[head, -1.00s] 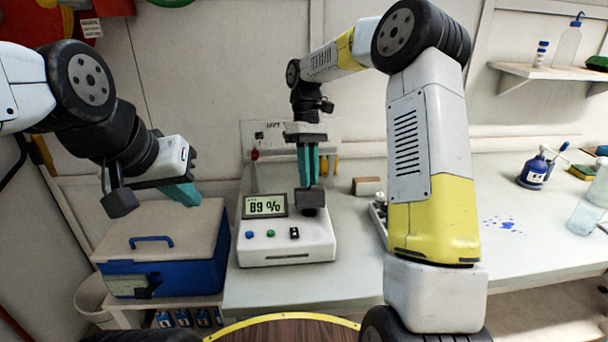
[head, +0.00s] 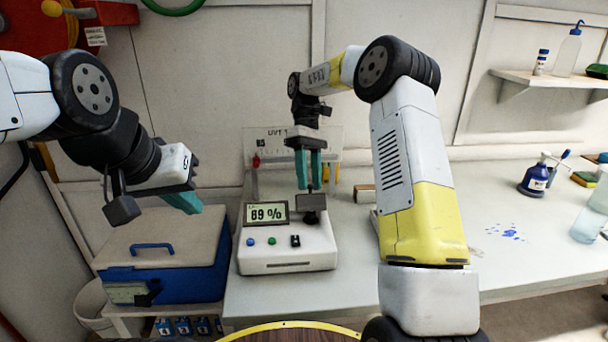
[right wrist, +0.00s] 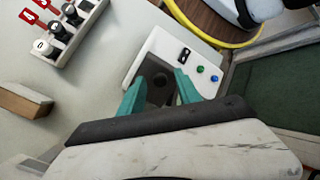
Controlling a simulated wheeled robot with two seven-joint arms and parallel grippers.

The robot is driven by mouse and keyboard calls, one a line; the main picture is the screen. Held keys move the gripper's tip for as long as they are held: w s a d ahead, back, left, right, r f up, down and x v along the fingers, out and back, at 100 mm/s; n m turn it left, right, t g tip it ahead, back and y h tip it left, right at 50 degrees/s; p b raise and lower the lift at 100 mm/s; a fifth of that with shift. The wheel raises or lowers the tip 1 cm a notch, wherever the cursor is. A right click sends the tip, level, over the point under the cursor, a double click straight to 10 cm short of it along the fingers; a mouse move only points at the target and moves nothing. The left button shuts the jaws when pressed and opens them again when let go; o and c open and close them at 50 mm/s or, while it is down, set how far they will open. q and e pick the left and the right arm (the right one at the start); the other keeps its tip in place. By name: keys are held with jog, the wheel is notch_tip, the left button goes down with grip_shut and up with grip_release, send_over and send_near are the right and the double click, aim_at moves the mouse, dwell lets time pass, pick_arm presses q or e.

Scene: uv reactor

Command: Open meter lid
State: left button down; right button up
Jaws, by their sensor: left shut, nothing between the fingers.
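The meter (head: 287,252) is a white box with a screen (head: 266,213) reading 89 %. It stands on the bench, left of centre. Its dark grey lid (head: 312,202) is at the back right and appears raised above a dark recess (head: 310,217). My right gripper (head: 309,188) points down just above the lid with its teal fingers apart. In the right wrist view the fingers (right wrist: 160,92) are separated, with the dark square part and a round dark spot (right wrist: 161,80) between them. Contact cannot be told. My left gripper (head: 190,208) is shut and empty above the blue cooler.
The blue cooler (head: 180,284) with a beige top stands left of the meter. A clear sign panel (head: 330,148) is behind it. A wooden block (head: 364,193) lies to the right.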

jog(key=shift+r, duration=0.5)
notch_tip(320, 180, up, 2)
jog(key=shift+r, duration=0.25)
jog(key=s+a+r, duration=0.1)
jog(key=s+a, duration=0.1)
jog(key=s, duration=1.4)
jog(key=shift+a+r, duration=0.15)
jog(key=shift+r, duration=0.1)
jog(key=shift+c, duration=0.2)
